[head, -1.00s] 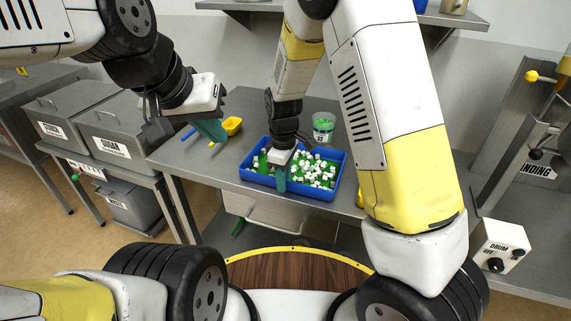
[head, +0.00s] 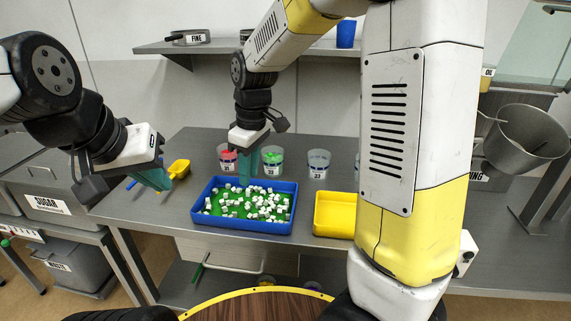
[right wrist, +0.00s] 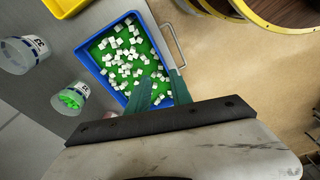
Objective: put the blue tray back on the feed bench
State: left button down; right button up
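The blue tray (head: 243,225) rests on the grey steel bench (head: 300,140) near its front edge. It has a green bottom scattered with many small white cubes. It also shows in the right wrist view (right wrist: 100,82). My right gripper (head: 247,172) is above the back part of the tray, with teal fingers pointing down. In the right wrist view its two fingers (right wrist: 160,88) are apart with nothing held between them. My left gripper (head: 152,180) hangs empty over the left end of the bench, away from the tray. Its finger gap is not clear.
A yellow tray (head: 334,213) stands just right of the blue tray, partly hidden by my right arm. Several cups, including a red-filled cup (head: 227,158) and a clear cup (head: 318,163), stand behind. A yellow scoop (head: 179,168) lies left. A shelf (head: 190,47) is above.

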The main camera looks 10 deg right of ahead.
jog(key=s+d+r+m+t, duration=0.2)
jog(key=s+d+r+m, duration=0.3)
jog(key=s+d, duration=0.1)
jog(key=s+d+r+m+t+y, duration=0.1)
jog(key=s+d+r+m+t, duration=0.2)
jog(key=s+d+m, duration=0.3)
jog(key=s+d+r, duration=0.1)
jog(key=s, duration=0.2)
jog(key=shift+s+r, duration=0.15)
jog(key=shift+r, duration=0.2)
